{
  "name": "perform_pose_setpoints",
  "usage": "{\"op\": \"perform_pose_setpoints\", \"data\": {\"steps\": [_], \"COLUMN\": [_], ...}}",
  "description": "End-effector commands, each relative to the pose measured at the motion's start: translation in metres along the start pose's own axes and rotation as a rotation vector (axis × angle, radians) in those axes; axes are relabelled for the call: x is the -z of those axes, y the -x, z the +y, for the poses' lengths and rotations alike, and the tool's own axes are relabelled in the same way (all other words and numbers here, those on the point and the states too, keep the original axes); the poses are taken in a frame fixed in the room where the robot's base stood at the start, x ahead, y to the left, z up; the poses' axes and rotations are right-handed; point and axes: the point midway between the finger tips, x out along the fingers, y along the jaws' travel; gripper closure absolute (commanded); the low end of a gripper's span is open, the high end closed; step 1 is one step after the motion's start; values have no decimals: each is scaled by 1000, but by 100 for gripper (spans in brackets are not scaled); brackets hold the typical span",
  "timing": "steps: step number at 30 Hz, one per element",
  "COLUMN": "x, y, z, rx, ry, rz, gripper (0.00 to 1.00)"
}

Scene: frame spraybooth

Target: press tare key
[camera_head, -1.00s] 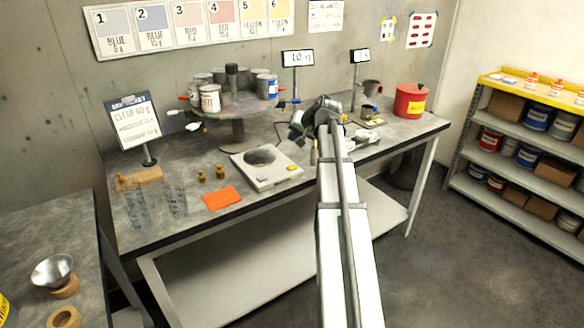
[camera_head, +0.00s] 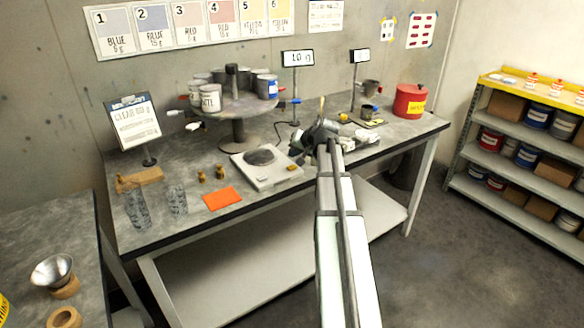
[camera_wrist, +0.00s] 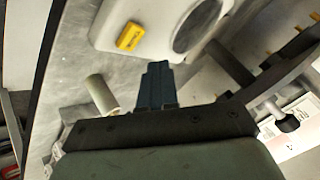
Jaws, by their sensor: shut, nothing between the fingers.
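The white scale (camera_head: 279,178) stands on the bench, with a round grey pan (camera_head: 260,157) on top. Its yellow tare key (camera_wrist: 130,36) with small dark lettering shows in the wrist view, on the scale's white top beside the pan. My gripper (camera_wrist: 157,66) has its dark blue fingers shut together and empty. In the wrist view the tips appear just below the scale's edge, below and right of the key, and no contact shows. In the head view my gripper is beside the scale's right end, partly hidden by my wrist.
A turntable with cans (camera_head: 237,107) stands behind the scale. A display (camera_head: 298,58) on a post is behind it. Brass weights (camera_head: 219,171) and an orange mat (camera_head: 222,199) lie to the left. A pale cylinder (camera_wrist: 101,94) lies left of my fingers. A red canister (camera_head: 410,101) stands right.

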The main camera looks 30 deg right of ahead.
Motion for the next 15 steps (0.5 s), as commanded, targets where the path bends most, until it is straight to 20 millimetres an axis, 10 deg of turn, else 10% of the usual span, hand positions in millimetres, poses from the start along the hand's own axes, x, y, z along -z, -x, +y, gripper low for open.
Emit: {"op": "perform_pose_setpoints", "data": {"steps": [15], "x": [-12], "y": [-16], "z": [12], "rx": [0], "ry": [-1], "rz": [0], "gripper": [100]}}
